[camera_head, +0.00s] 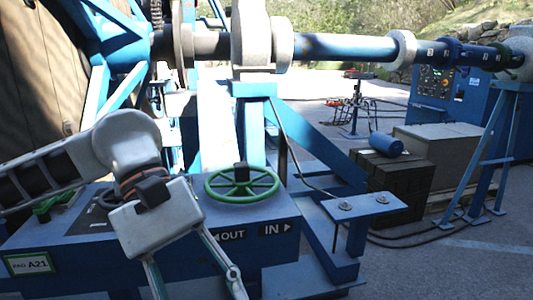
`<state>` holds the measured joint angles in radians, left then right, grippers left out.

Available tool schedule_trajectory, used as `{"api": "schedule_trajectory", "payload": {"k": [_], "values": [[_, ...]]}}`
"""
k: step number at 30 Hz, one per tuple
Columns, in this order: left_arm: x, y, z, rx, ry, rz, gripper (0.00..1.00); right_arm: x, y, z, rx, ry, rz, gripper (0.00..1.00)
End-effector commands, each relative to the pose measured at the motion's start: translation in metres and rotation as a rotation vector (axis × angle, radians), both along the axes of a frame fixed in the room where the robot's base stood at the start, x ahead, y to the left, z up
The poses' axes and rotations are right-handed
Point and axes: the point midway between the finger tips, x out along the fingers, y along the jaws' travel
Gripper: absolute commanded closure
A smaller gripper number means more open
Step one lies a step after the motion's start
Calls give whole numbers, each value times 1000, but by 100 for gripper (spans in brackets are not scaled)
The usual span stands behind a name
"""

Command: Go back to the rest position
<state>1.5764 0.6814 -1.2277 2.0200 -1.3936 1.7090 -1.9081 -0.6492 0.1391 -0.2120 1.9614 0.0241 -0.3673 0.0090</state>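My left arm comes in from the left edge, and its gripper (197,278) hangs in front of the blue control box, pointing down. Its two fingers stand apart where they show, but the fingertips are cut off by the bottom edge. I cannot tell whether it is open or shut, or whether it holds anything. A green handwheel (241,182) on top of the box is just right of the gripper, apart from its visible part. My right gripper and arm are not in view.
The blue box (270,247) bears "OUT" and "IN" labels and an A21 tag. A second green wheel (52,202) is partly behind my arm. A blue shaft (345,48) crosses above. Dark crates (395,180) and a blue stand (497,140) are at right. Open pavement (450,265) lies at lower right.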

Motion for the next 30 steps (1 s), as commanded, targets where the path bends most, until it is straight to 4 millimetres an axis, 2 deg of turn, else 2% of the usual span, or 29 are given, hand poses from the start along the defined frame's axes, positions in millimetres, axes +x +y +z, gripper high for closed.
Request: {"api": "schedule_trajectory", "payload": {"k": [3, 7, 11, 14, 19, 23, 26, 29, 30], "values": [[-15, -36, -1, -119, 188, 63, 56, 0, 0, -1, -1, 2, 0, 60], [-24, -69, 9, -238, 412, 153, 56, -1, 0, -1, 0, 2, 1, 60], [-23, -93, 24, -344, 662, 255, 56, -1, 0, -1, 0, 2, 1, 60], [-14, -106, 36, -417, 869, 339, 56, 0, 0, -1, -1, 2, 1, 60], [18, -115, 50, -520, 1251, 489, 56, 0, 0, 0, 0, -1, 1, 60], [55, -110, 47, -583, 1562, 608, 56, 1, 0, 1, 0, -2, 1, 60], [87, -100, 34, -624, 1812, 697, 56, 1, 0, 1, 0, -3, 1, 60], [120, -84, 8, -659, 2070, 784, 56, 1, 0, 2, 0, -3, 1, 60], [132, -76, -5, -671, 2175, 818, 56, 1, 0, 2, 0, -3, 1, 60]]}}
